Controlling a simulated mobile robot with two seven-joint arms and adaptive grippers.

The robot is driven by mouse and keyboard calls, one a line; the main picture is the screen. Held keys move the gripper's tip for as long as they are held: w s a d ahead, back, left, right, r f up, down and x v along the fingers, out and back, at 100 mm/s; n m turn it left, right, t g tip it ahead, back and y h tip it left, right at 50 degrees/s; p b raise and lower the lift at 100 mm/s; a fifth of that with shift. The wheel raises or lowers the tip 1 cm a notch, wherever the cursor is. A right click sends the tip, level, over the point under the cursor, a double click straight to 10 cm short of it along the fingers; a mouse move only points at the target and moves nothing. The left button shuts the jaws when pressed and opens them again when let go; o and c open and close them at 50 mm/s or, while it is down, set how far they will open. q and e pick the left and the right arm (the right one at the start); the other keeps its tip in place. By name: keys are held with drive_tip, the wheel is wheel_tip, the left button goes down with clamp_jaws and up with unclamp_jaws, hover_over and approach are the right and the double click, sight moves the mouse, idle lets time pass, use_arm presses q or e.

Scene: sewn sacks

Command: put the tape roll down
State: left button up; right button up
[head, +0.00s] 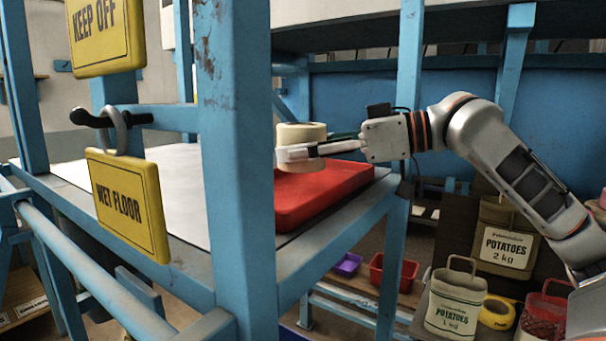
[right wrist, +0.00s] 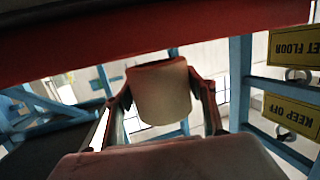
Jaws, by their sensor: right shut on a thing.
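The cream tape roll (head: 301,132) is in my right gripper (head: 292,155), over the left part of the red tray (head: 335,191) on the blue-framed table. The fingers are shut on its sides. In the right wrist view the tape roll (right wrist: 160,93) sits between the two fingers, with the red tray (right wrist: 110,50) across the top of the picture. I cannot tell whether the roll's underside touches the tray. My left gripper is not in view.
A blue post (head: 236,150) stands left of the tray, close to the roll in the head view. Yellow signs (head: 130,203) hang at the left. Potato sacks (head: 455,303), a yellow roll (head: 497,313) and small bins (head: 393,273) are lower right. The pale tabletop (head: 180,180) left of the post looks clear.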

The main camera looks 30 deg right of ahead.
sight(303, 168)
wheel_tip(303, 168, down, 3)
drive_tip(key=shift+r+b, duration=0.1)
drive_tip(key=shift+b, duration=0.6)
drive_tip(key=shift+f, duration=0.25)
drive_tip(key=shift+r, duration=0.1)
drive_tip(key=shift+f, duration=0.25)
drive_tip(key=o, duration=1.6)
drive_tip(key=shift+o, duration=0.2)
drive_tip(key=shift+r, duration=0.1)
